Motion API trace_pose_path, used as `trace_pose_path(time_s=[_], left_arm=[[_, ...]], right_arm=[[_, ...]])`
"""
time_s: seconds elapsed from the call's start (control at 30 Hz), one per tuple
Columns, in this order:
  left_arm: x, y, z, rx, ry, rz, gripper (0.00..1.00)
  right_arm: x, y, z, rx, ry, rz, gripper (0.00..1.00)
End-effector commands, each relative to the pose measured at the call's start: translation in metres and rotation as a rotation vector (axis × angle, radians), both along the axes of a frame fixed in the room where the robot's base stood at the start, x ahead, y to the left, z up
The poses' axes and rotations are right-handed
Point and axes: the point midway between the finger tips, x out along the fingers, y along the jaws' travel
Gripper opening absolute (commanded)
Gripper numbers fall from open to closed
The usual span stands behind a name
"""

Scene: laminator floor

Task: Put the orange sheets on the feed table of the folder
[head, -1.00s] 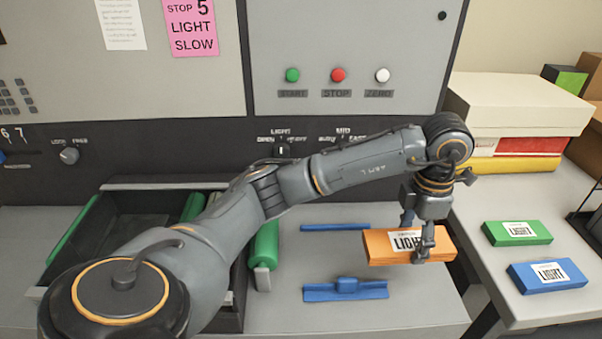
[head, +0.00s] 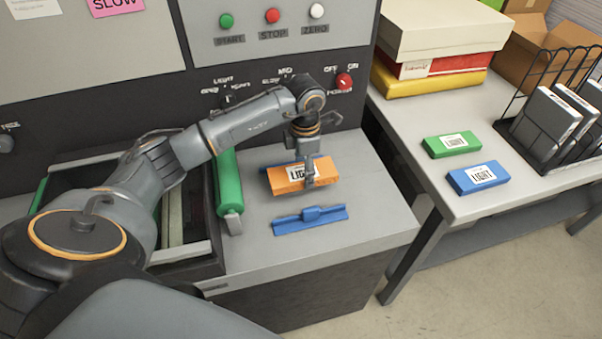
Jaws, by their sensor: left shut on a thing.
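My left gripper (head: 307,172) is shut on the orange sheets (head: 281,181), a flat pack with a white LIGHT label. It holds them level over the grey feed table (head: 366,222) of the folder, between two blue guides. The front blue guide (head: 311,219) shows fully; the rear one is mostly hidden behind the pack and gripper. I cannot tell whether the pack touches the table. My right gripper is not in view.
A green roller (head: 229,190) lies left of the pack. The side table (head: 415,184) at right holds a green pack (head: 452,145), a blue pack (head: 479,178), stacked boxes and a black wire rack (head: 548,108). A gap separates the tables.

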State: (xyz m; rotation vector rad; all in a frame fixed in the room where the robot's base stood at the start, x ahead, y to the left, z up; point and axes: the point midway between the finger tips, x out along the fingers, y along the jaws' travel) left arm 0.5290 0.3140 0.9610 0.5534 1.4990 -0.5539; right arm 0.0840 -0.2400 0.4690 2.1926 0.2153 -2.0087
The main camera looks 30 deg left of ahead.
Motion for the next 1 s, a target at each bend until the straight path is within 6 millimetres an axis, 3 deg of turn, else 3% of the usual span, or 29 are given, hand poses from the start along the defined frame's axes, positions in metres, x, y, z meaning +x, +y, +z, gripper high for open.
trace_pose_path(time_s=[0.17, 0.4, 0.77, 0.8, 0.9, 1.0], left_arm=[[-0.001, 0.013, -0.013, 0.003, 0.003, 0.003, 0.24], [0.000, 0.010, -0.040, 0.001, -0.001, 0.000, 0.24], [0.001, 0.010, -0.047, 0.002, -0.001, 0.000, 0.24], [0.000, 0.010, -0.046, 0.002, -0.001, 0.000, 0.72], [0.000, 0.010, -0.045, 0.001, 0.000, 0.000, 0.88], [0.000, 0.010, -0.045, 0.001, 0.000, 0.000, 0.88]], right_arm=[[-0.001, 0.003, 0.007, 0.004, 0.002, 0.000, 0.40], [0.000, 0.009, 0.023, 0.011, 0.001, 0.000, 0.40], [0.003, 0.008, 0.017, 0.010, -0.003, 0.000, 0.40], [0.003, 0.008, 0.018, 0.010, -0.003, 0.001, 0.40], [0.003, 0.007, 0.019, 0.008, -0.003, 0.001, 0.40], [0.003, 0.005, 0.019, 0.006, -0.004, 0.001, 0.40]])
